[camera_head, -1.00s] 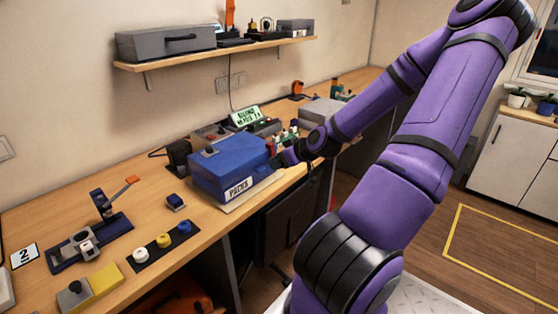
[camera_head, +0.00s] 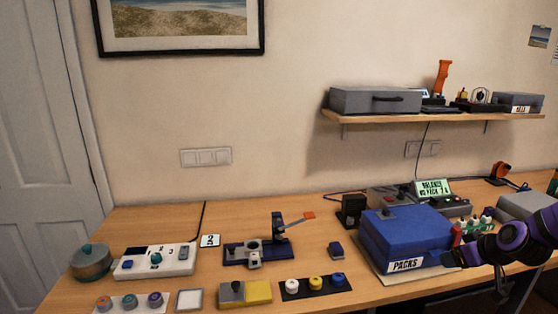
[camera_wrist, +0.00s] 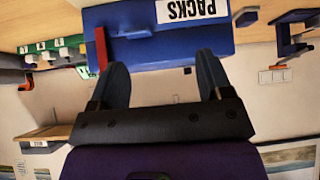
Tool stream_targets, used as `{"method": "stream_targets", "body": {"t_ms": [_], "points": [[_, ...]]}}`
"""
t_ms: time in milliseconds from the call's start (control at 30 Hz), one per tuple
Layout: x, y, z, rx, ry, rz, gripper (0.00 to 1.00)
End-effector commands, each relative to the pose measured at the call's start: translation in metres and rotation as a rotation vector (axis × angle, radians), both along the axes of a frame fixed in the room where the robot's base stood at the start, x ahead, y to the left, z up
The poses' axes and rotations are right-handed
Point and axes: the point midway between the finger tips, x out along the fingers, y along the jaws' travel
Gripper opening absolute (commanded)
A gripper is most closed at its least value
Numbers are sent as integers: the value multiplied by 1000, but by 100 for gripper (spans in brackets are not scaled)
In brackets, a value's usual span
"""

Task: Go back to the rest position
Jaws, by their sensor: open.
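My gripper (camera_head: 455,258) is at the right front corner of the blue box labelled PACKS (camera_head: 398,237), at the front of the bench. In the wrist view my gripper (camera_wrist: 162,64) has its two dark fingers spread apart with nothing between them. The wrist picture is upside down, and the blue box (camera_wrist: 150,45) shows past the fingertips. A red upright piece (camera_wrist: 101,48) stands beside one finger; it also shows at the box's right side in the head view (camera_head: 457,236). I cannot tell whether a finger touches the box.
The wooden bench (camera_head: 130,222) carries a lever fixture (camera_head: 255,252), a black strip with three knobs (camera_head: 315,287), a yellow-grey block (camera_head: 245,292) and a white panel (camera_head: 155,261). A display (camera_head: 433,188) stands behind the box. A shelf (camera_head: 400,118) hangs above.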

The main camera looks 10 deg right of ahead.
Motion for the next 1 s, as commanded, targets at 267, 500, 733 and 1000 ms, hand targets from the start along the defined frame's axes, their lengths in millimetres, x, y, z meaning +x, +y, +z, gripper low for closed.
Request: {"method": "stream_targets", "body": {"t_ms": [267,500,733,1000], "points": [[-1,33,9,-62,195,55,72],[-3,58,31,-126,319,60,72],[-7,82,62,-190,394,37,72],[-16,115,107,-249,431,-6,72]]}}
